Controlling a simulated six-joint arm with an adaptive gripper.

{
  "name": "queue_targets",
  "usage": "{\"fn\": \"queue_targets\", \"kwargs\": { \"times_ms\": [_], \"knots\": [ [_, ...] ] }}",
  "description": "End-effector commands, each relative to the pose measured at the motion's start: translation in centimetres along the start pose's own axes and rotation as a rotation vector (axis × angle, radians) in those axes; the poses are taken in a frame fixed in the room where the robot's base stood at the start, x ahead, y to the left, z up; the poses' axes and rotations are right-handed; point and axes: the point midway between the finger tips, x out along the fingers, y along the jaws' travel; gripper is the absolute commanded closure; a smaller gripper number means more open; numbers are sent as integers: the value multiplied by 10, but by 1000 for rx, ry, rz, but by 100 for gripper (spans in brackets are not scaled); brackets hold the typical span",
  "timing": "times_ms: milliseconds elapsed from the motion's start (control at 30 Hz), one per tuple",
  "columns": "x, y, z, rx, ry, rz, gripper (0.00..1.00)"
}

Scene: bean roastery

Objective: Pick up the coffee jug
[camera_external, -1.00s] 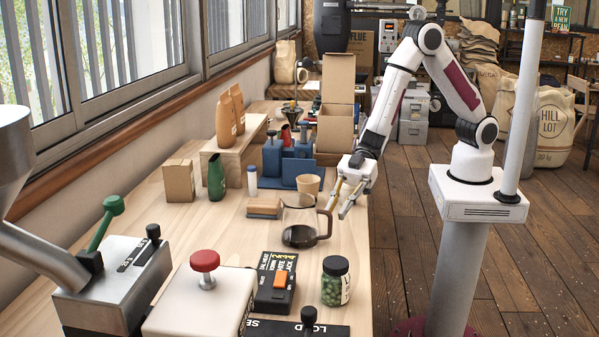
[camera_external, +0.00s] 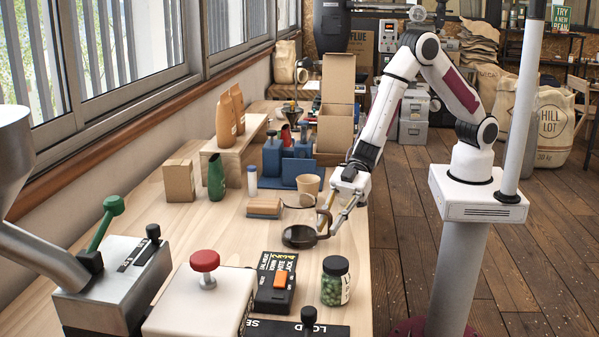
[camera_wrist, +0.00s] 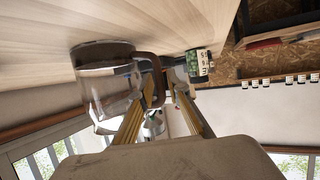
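The coffee jug (camera_external: 298,237) stands on the wooden table, clear glass with dark coffee low inside and a brown handle at its right. In the wrist view the jug (camera_wrist: 103,80) is at the left, with the handle (camera_wrist: 157,72) curving towards the fingers. My gripper (camera_external: 328,229) is down at the handle side of the jug. In the wrist view my gripper (camera_wrist: 162,82) has its two yellow fingers apart, with the handle between or just in front of the tips. Contact cannot be told.
A green-filled jar (camera_external: 335,281) and a black box with an orange switch (camera_external: 275,284) are in front. The table's right edge (camera_external: 369,265) is close to my gripper.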

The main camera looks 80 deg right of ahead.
Motion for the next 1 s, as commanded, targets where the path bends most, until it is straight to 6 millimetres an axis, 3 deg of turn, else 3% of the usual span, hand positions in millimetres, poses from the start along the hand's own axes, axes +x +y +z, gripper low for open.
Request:
{"fn": "queue_targets", "kwargs": {
  "times_ms": [267, 333, 1000],
  "knots": [
    [0, 0, 0, 0, 0, 0, 84],
    [0, 0, 0, 0, 0, 0, 100],
    [-1, 0, -4, -1, 3, 1, 100]
  ]
}}
